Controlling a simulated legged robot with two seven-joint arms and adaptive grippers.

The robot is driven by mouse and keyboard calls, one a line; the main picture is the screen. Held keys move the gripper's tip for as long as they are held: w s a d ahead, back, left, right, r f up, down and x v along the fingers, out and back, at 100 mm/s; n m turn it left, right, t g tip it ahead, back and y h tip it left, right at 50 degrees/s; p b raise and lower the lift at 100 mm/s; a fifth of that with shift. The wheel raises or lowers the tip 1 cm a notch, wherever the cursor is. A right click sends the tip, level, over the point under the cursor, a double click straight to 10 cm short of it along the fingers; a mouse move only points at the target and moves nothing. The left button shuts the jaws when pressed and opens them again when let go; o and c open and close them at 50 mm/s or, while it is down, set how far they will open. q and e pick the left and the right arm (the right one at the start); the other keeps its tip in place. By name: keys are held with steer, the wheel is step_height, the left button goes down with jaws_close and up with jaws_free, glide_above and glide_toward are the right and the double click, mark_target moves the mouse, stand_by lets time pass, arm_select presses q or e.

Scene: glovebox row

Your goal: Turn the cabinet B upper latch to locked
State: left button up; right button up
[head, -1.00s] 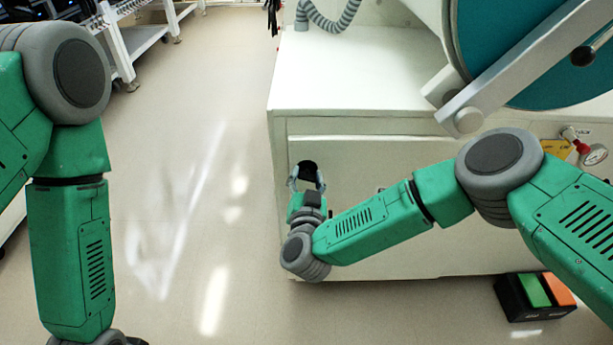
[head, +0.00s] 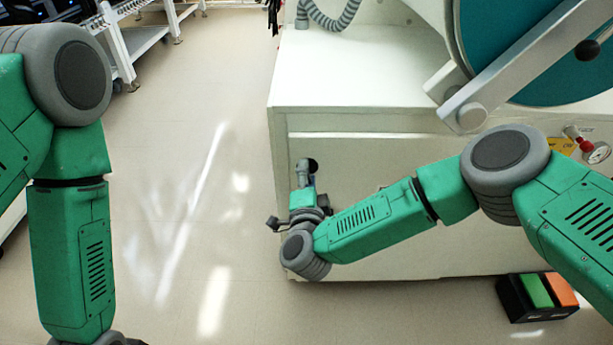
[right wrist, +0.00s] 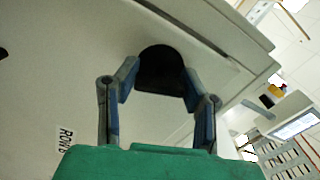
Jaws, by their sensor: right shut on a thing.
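The black latch (right wrist: 160,65) is a dark rounded knob on the pale front panel of the cabinet (right wrist: 60,75). In the head view only a bit of the latch (head: 313,165) shows behind my right gripper (head: 306,172). In the right wrist view my right gripper (right wrist: 160,84) has one finger on each side of the latch and is shut on it. The panel looks tilted in that view. The print near the lower left seems to read ROW B. I cannot read a locked mark. My left gripper is out of view; only its arm shows.
A big teal round door with a white bar (head: 520,65) overhangs at the upper right. A black box with green and orange pads (head: 537,296) lies on the floor. The floor left of the cabinet is clear.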

steer(key=shift+s+f+m+b, duration=0.1)
steer(key=shift+f+m+b, duration=0.1)
steer(key=shift+m, duration=0.6)
steer(key=shift+f+m+b, duration=0.1)
steer(key=shift+m+b, duration=0.1)
steer(key=shift+m, duration=0.6)
steer(key=shift+d, duration=0.1)
steer(key=o, duration=1.2)
steer(key=shift+c, duration=0.2)
steer(key=shift+o, duration=0.2)
steer(key=shift+r, duration=0.15)
steer(key=shift+s, duration=0.3)
steer(key=s, duration=1.1)
